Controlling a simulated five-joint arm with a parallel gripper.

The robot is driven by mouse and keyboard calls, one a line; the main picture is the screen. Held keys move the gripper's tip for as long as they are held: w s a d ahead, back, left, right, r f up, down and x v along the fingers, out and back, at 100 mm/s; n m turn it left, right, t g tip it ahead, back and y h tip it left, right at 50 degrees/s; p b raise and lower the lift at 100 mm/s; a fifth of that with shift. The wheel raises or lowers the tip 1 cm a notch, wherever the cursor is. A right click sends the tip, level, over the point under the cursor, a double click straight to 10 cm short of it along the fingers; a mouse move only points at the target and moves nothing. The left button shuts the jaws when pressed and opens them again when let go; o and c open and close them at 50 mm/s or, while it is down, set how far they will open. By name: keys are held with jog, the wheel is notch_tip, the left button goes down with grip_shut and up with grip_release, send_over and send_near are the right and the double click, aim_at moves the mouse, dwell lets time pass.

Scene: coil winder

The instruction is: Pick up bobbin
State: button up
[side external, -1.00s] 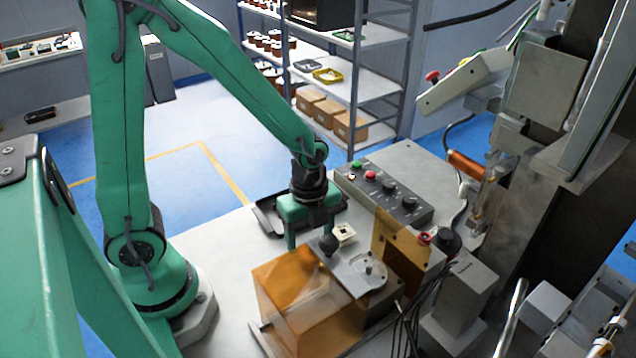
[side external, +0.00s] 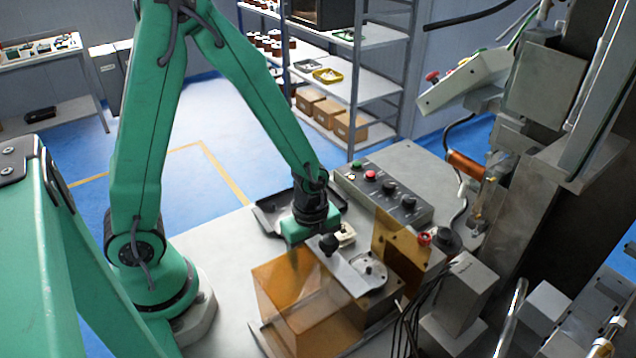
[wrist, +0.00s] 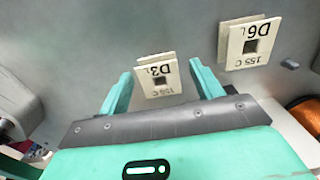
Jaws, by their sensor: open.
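In the wrist view, a white square bobbin marked D3 (wrist: 161,86) lies between the two green fingers of my gripper (wrist: 160,74). The fingers are open, with a gap on each side of it. A second white bobbin marked D6 (wrist: 247,47) stands to the right, outside the fingers. In the side view, my gripper (side external: 308,230) is low over the bench, behind the orange see-through cover, which hides its fingertips. One pale bobbin (side external: 346,235) shows just right of it; I cannot tell which one.
The orange cover (side external: 290,285) and a metal plate with a black knob (side external: 345,268) stand close in front of my gripper. A black tray (side external: 270,220) lies behind it. A grey button box (side external: 385,195) is at the back right. Bare bench lies left of the cover.

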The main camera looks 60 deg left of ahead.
dwell(0.4)
jog(key=c, duration=1)
jog(key=shift+r, duration=0.2)
jog(key=shift+c, duration=0.2)
notch_tip(320, 180, up, 10)
jog(key=shift+f, duration=0.2)
dwell(0.4)
jog(key=shift+n, duration=0.5)
jog(key=shift+w+d+r, duration=0.5)
jog(key=shift+d+r, duration=0.55)
jog(key=shift+d, duration=1.3)
jog(key=shift+w+d+r, duration=0.45)
jog(key=shift+d+r, duration=0.65)
jog(key=shift+d, duration=1.2)
jog(key=shift+w+d+r, duration=0.5)
jog(key=shift+d+r, duration=0.55)
jog(key=shift+d, duration=1.3)
